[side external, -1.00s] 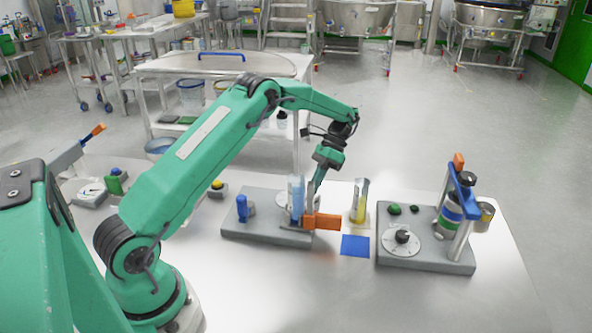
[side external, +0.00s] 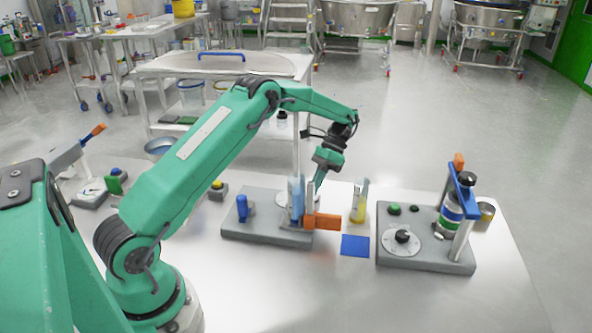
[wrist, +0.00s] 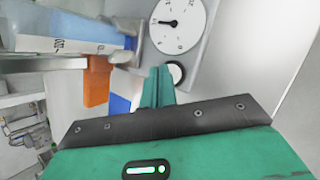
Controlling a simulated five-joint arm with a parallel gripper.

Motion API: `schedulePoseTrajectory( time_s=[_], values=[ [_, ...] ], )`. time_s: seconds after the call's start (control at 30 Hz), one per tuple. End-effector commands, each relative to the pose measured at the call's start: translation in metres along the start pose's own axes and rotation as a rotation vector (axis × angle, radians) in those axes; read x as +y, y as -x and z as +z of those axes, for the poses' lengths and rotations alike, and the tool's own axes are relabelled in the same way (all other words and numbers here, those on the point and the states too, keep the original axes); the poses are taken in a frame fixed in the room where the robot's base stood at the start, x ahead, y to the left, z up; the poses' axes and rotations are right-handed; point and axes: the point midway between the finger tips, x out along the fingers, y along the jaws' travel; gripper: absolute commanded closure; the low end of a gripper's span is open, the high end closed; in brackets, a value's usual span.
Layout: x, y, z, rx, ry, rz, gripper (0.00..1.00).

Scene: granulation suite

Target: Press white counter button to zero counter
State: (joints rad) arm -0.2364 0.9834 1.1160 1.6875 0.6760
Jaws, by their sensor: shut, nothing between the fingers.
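The white button (wrist: 177,72), in a dark ring, shows in the wrist view just right of my fingertips, partly covered by them. In the side external view it is hidden behind the cylinder and orange block. My gripper (wrist: 158,72) is shut and empty, its tips beside the button; I cannot tell whether they touch it. In the side external view my gripper (side external: 316,187) points down behind the cylinder. The counter's white dial (wrist: 180,22), with numbers and a dark pointer, lies beyond the button on the grey base (side external: 262,232).
A cylinder with blue liquid (wrist: 60,30) and an orange block (wrist: 97,82) are close to my gripper's left. A yellow-filled cylinder (side external: 359,203) stands behind a blue patch (side external: 355,246). Another grey base (side external: 425,257) with knob and bottle stands right. The front tabletop is clear.

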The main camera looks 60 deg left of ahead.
Motion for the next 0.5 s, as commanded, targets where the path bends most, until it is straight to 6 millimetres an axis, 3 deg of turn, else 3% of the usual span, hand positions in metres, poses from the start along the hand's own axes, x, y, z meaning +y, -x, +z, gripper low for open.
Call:
schedulePoseTrajectory(
  time_s=[0.5],
  values=[
    [-0.0016,-0.0041,-0.0021,-0.001,0.0,0.001,1.0]
  ],
)
